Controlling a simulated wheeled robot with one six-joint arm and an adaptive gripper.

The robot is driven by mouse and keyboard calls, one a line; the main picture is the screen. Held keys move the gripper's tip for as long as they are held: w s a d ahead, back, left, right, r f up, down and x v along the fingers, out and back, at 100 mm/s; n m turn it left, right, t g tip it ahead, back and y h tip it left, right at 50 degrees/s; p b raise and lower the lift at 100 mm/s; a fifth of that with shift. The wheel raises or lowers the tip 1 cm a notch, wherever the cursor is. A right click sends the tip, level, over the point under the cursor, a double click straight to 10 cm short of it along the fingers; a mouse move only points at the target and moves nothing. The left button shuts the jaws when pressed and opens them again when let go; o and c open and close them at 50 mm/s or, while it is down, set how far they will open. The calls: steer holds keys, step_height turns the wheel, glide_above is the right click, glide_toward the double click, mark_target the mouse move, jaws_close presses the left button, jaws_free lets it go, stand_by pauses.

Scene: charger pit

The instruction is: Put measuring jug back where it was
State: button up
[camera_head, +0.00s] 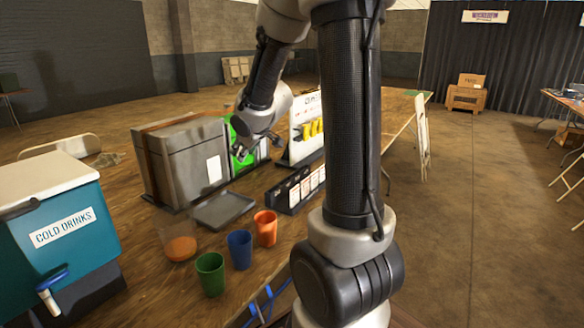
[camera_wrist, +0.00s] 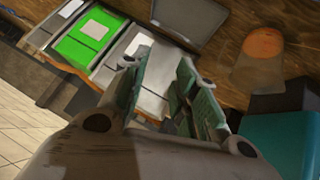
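A clear measuring jug with orange contents (camera_head: 180,247) stands on the wooden table, between the cooler and the cups. It also shows at the upper right in the wrist view (camera_wrist: 262,50). My gripper (camera_head: 241,152) is above the table's far side, in front of the grey case's green panel and well away from the jug. In the wrist view its two green-padded fingers (camera_wrist: 163,70) stand apart with nothing visibly held between them. The fingers hide part of the surface behind them.
A teal cooler (camera_head: 70,225) stands at the left. Green (camera_head: 210,274), blue (camera_head: 239,249) and orange (camera_head: 265,228) cups stand right of the jug. A grey case (camera_head: 180,160), flat grey tray (camera_head: 224,210), black card rack (camera_head: 295,190) and white display board (camera_head: 305,128) stand behind.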

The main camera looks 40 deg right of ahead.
steer(key=s+a+r+m+g, duration=0.1)
steer(key=s+r, duration=0.1)
steer(key=s, duration=0.8)
steer(key=s+a+r+m+g, duration=0.1)
steer(key=s+a+r+g, duration=0.1)
steer(key=s, duration=0.8)
steer(key=s+a+r+m+g, duration=0.1)
steer(key=s+a+r+m, duration=0.1)
steer(key=s, duration=0.7)
steer(key=shift+s+a+r+g+y, duration=0.2)
steer(key=shift+s+g+y, duration=0.1)
steer(key=shift+s+g, duration=0.1)
